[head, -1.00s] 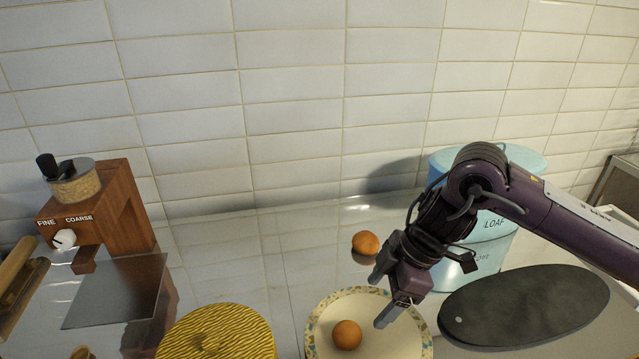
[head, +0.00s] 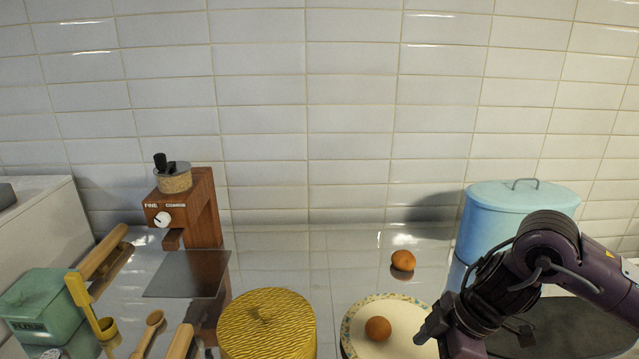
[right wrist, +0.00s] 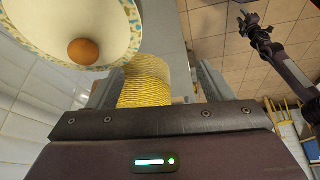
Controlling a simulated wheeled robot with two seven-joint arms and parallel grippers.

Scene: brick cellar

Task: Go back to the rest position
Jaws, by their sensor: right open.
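My right gripper (head: 432,345) is at the lower right of the head view, beside the right rim of a patterned plate, and its fingers are partly cut off by the bottom edge. In the right wrist view its jaws (right wrist: 150,88) are apart with nothing held between them. One orange-brown round item (head: 378,329) lies on the plate (head: 409,318). A second one (head: 403,260) lies on the counter behind the plate. My left gripper is not in the head view; a dark arm (right wrist: 262,38) shows at the upper right of the wrist view.
A yellow woven lidded basket (head: 266,325) stands left of the plate. A wooden grinder (head: 190,212), a green box (head: 45,308) and wooden utensils (head: 150,328) are at the left. A blue bread bin (head: 515,210) and a dark oval board (head: 575,328) are at the right.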

